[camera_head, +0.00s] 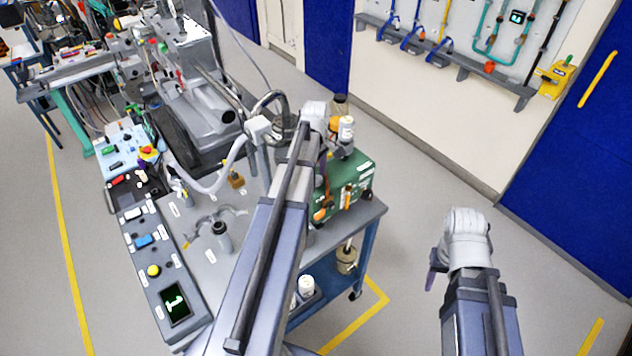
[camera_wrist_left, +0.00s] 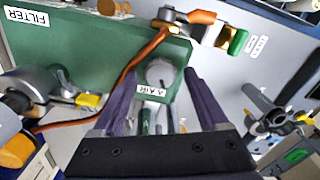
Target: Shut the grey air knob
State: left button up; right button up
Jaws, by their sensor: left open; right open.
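The grey air knob (camera_wrist_left: 160,72) shows in the left wrist view as a round grey disc on a green housing (camera_wrist_left: 75,55), with an "AIR" label (camera_wrist_left: 152,91) just below it. My left gripper (camera_wrist_left: 162,78) is open, its two purple fingers on either side of the knob in the picture. I cannot tell whether they touch it. In the head view the green box (camera_head: 357,188) stands on the bench, and my left arm hides the knob and most of that gripper. My right gripper (camera_head: 434,268) is open and empty, over the floor right of the bench.
An orange-handled fitting (camera_wrist_left: 200,17), an orange cable (camera_wrist_left: 130,72) and a grey valve (camera_wrist_left: 272,115) lie close around the left fingers. A control panel (camera_head: 158,262) lines the bench's left edge. Bottles (camera_head: 346,130) stand by the green box. Floor right of the bench is clear.

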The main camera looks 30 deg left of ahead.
pick_arm(q)
jog(key=shift+f, duration=0.1)
grip_shut()
dwell(0.7)
